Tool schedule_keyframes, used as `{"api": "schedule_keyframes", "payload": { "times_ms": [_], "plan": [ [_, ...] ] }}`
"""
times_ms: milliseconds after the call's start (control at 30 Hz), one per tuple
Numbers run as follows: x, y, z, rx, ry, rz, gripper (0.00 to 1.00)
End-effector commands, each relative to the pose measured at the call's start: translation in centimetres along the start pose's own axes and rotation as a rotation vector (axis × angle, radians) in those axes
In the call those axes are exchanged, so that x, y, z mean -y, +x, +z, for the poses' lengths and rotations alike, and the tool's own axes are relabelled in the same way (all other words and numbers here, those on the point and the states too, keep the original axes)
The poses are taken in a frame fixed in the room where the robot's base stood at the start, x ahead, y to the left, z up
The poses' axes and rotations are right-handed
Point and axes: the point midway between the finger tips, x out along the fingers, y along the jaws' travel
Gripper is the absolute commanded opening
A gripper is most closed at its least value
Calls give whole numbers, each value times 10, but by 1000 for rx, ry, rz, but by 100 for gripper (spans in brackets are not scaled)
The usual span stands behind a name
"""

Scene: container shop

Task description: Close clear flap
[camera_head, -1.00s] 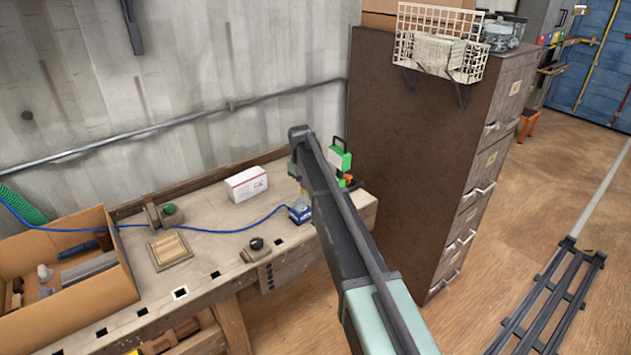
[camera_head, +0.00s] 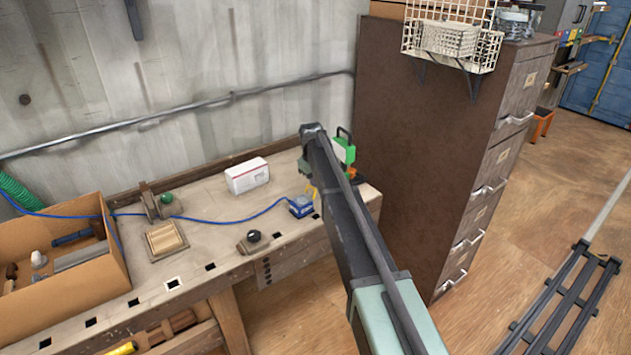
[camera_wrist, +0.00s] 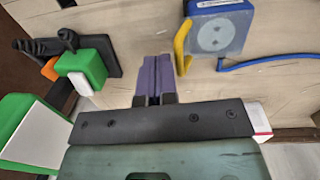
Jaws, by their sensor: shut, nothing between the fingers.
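My gripper (camera_wrist: 153,80) is shut and empty, its purple fingers pressed together above the bench in the wrist view. A blue box (camera_wrist: 217,28) with a pale grey round-marked face and a yellow bar at its side lies to the right, apart from the fingers. The blue box (camera_head: 301,206) also stands near the bench's front edge in the head view, just left of my arm, which hides my fingertips there. I cannot make out a clear flap for certain.
A green-and-white device (camera_wrist: 85,68) stands left of my fingers. A blue cable (camera_head: 232,223) crosses the bench (camera_head: 210,245). A white carton (camera_head: 247,176), a wooden block (camera_head: 165,239) and a cardboard box (camera_head: 115,265) stand further left. A tall brown cabinet (camera_head: 415,150) rises at right.

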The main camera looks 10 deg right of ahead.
Motion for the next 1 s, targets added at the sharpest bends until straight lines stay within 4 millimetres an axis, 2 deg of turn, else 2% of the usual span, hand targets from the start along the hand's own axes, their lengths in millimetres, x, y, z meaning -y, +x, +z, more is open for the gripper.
{"api": "schedule_keyframes", "payload": {
  "times_ms": [367, 633, 867, 1000],
  "plan": [
    [0, -1, 0, 0, 0, 0, 0],
    [-1, -16, 0, 0, 0, 0, 0],
    [-2, -18, 0, 0, 0, 0, 0],
    [-7, -32, 0, 0, 0, 0, 0]
  ]
}}
